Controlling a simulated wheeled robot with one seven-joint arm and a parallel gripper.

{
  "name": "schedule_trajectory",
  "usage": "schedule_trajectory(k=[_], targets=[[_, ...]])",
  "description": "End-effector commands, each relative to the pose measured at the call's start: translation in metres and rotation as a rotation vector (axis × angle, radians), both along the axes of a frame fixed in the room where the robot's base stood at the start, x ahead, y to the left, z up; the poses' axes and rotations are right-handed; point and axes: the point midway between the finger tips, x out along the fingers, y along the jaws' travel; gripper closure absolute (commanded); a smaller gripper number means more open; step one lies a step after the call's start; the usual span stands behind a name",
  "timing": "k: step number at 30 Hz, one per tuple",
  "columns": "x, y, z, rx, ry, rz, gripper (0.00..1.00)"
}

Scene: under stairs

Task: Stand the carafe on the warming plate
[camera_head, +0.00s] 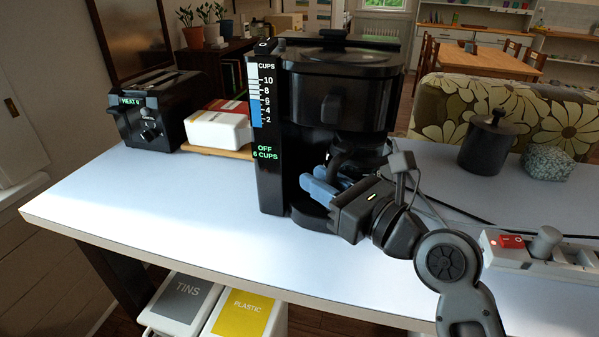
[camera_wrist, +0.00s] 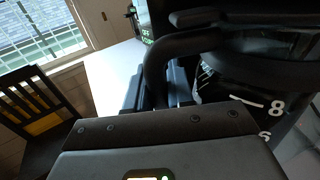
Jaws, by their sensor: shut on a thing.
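The black coffee maker (camera_head: 340,95) stands on the white table, with a water gauge and a green "OFF 6 CUPS" display. The dark carafe (camera_head: 369,149) is in its front bay, under the brew head, and is partly hidden by my gripper. My gripper (camera_head: 326,184) is shut on the carafe's black handle (camera_wrist: 158,62). In the wrist view the carafe's glass (camera_wrist: 232,88) shows white number marks, including an 8. The warming plate is mostly hidden behind my gripper above the machine's base (camera_head: 312,218). I cannot tell whether the carafe's bottom touches the plate.
A toaster (camera_head: 150,112) and a bread pack (camera_head: 217,125) on a board stand to the left. The table's front left is clear.

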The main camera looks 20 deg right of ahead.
Motion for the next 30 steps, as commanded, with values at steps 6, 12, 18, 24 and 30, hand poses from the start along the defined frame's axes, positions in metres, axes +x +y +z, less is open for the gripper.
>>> schedule_trajectory(k=[6,12,18,24,30], targets=[[0.015,0.006,0.001,0.000,-0.002,0.000,1.00],[0.044,0.017,0.002,0.000,-0.002,0.001,1.00],[0.049,0.020,-0.014,0.000,0.000,-0.001,1.00],[0.049,0.020,-0.014,-0.001,-0.003,-0.001,1.00],[0.049,0.020,-0.017,-0.001,-0.002,-0.001,1.00]])
